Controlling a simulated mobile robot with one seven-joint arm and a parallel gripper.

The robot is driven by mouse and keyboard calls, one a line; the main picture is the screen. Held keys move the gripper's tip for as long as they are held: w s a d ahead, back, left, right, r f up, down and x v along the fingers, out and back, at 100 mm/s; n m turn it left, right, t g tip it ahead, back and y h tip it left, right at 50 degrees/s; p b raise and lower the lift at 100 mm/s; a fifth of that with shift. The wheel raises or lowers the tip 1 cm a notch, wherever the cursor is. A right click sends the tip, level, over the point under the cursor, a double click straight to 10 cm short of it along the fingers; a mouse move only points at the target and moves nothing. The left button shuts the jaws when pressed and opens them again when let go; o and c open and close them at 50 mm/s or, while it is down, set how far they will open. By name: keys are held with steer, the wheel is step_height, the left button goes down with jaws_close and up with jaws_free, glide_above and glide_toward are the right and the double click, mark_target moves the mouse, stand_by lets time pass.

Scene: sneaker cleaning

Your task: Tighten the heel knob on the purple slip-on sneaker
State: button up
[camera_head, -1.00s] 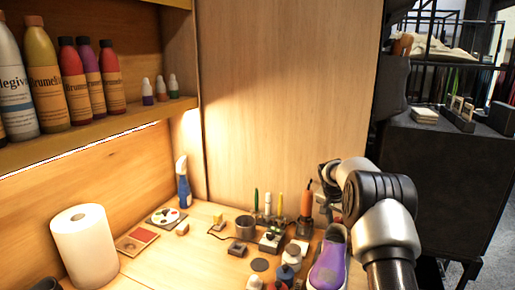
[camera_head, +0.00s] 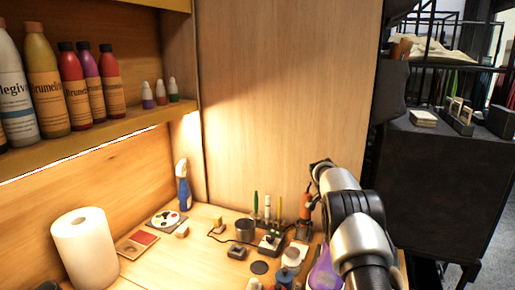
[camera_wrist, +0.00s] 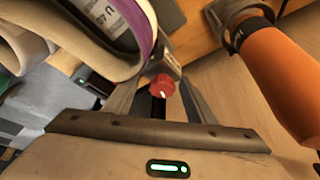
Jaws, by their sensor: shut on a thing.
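The purple slip-on sneaker (camera_head: 323,272) is at the right front of the bench in the head view, partly hidden by my arm. In the wrist view the sneaker (camera_wrist: 146,22) fills the upper left, with its purple collar and pale insole showing. A small red knob (camera_wrist: 161,86) is at its heel end. My gripper (camera_wrist: 161,92) is shut on the red knob, with a finger on either side. The finger contact is partly hidden, and I cannot tell how far the knob is turned. The fingertips are hidden in the head view.
An orange-handled tool (camera_wrist: 285,85) stands close on the right in the wrist view; it also shows in the head view (camera_head: 305,207). Brushes, small jars and a dark tin (camera_head: 244,230) crowd left of the sneaker. A paper roll (camera_head: 85,245) stands at far left.

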steer(key=shift+s+a+f, duration=0.25)
steer(key=shift+a+f, duration=0.1)
steer(key=shift+a+m+g+p, duration=0.1)
steer(key=shift+m+g+p, duration=0.4)
steer(key=shift+m+p, duration=0.6)
steer(key=shift+c, duration=0.5)
steer(key=shift+f, duration=0.1)
steer(key=shift+o, duration=1.4)
steer(key=shift+a, duration=0.1)
steer(key=shift+w+r+p, duration=0.15)
steer(key=shift+r+p, duration=0.3)
steer(key=shift+r, duration=0.4)
step_height(320, 180, up, 4)
steer(key=shift+a+f+p, duration=0.15)
steer(key=shift+p, duration=0.7)
steer(key=shift+d+r, duration=0.2)
steer(key=shift+d, duration=0.1)
steer(key=shift+d, duration=0.1)
